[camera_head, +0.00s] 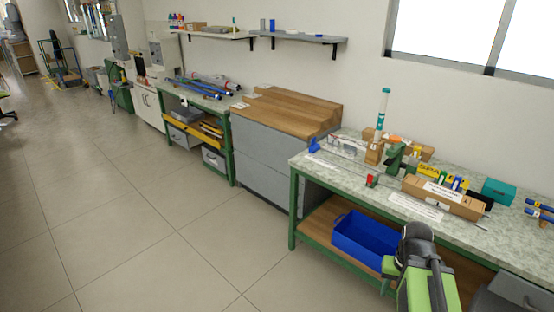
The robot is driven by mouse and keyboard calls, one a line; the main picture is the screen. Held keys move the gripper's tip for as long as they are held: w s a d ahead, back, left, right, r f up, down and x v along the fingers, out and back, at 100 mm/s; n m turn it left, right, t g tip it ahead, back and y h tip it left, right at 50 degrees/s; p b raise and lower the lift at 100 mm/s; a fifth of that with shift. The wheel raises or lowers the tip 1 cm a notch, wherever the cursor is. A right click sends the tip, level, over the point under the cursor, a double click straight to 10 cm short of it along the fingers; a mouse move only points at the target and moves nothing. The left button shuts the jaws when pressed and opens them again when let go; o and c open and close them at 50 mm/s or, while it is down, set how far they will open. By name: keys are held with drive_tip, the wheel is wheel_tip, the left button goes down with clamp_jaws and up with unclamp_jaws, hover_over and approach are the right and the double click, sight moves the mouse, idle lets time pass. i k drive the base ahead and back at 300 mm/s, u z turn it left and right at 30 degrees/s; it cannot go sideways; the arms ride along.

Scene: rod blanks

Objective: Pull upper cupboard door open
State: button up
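Which front is the upper cupboard door is not clear from this view. A grey cabinet (262,150) with a wooden top stands against the wall in the middle, and its wide flat front panels look shut. Farther left, a low white cupboard (150,108) has doors that look shut. A grey box-like wall unit (163,50) hangs above it; whether its front is a door is too small to tell. Part of my green and black arm shows at the bottom right, in front of the right workbench. My gripper's fingertips do not show.
A green-framed workbench (330,172) on the right carries tools and boxes, with a blue bin (362,238) on its lower shelf. Another bench with blue rods (205,88) stands left of the grey cabinet. Wall shelves (297,38) hang above. The tiled floor (130,220) at left is clear.

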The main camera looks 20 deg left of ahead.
sight(274, 148)
drive_tip(key=u, duration=0.6)
drive_tip(key=i, duration=1.9)
drive_tip(key=u, duration=1.65)
drive_tip(key=i, duration=1.75)
drive_tip(key=u, duration=1.35)
